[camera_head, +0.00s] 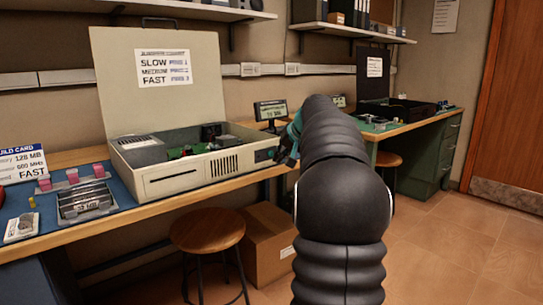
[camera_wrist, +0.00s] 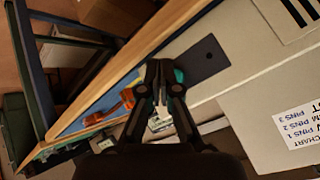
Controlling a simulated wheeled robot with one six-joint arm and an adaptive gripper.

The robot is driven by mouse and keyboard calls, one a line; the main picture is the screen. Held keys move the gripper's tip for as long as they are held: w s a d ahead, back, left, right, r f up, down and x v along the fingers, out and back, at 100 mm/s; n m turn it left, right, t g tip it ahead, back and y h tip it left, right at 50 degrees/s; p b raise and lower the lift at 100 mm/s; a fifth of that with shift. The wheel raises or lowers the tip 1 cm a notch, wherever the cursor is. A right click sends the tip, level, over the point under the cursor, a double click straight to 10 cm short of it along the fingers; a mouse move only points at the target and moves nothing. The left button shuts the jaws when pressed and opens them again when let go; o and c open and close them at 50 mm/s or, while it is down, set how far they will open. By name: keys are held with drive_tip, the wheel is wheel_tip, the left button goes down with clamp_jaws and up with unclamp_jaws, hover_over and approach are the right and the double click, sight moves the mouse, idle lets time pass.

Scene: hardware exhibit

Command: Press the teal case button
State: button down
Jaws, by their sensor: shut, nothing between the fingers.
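A beige computer case (camera_head: 205,172) sits on the left workbench with its lid (camera_head: 150,100) raised. A dark panel (camera_head: 264,155) is at the right end of its front; it also shows in the wrist view (camera_wrist: 204,58), just beyond my gripper. My gripper (camera_head: 287,151) is by this right end, partly hidden behind my own arm. In the wrist view my gripper (camera_wrist: 160,98) is shut and empty. Teal patches show beside the fingers; I cannot tell whether any is the case button. No clear button face is visible, and I cannot tell whether there is contact.
A small display (camera_head: 271,110) stands behind the case. A build card (camera_head: 22,163), pink blocks and metal parts lie to the left. A wooden stool (camera_head: 207,230) and a cardboard box (camera_head: 268,243) stand below the bench. Floor at the right is clear.

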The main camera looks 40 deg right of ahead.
drive_tip(key=s+b, duration=0.2)
drive_tip(key=s, duration=0.3)
drive_tip(key=shift+d, duration=0.2)
drive_tip(key=shift+d, duration=0.1)
idle(0.8)
drive_tip(key=s+f+m+g, duration=0.1)
drive_tip(key=s+f+g, duration=0.15)
drive_tip(key=f, duration=0.55)
drive_tip(key=s+a+f+n, duration=0.3)
drive_tip(key=s+a, duration=0.5)
drive_tip(key=a, duration=0.4)
drive_tip(key=s+a+f+n, duration=0.2)
drive_tip(key=s+a+f, duration=0.1)
drive_tip(key=s+a, duration=0.6)
drive_tip(key=s+a+f+n+p, duration=0.1)
drive_tip(key=s+a+f+n, duration=0.2)
drive_tip(key=s+a, duration=0.5)
drive_tip(key=a, duration=0.7)
drive_tip(key=shift+s+a+n+g, duration=0.25)
drive_tip(key=shift+a+n+g, duration=0.05)
drive_tip(key=shift+a+g, duration=0.1)
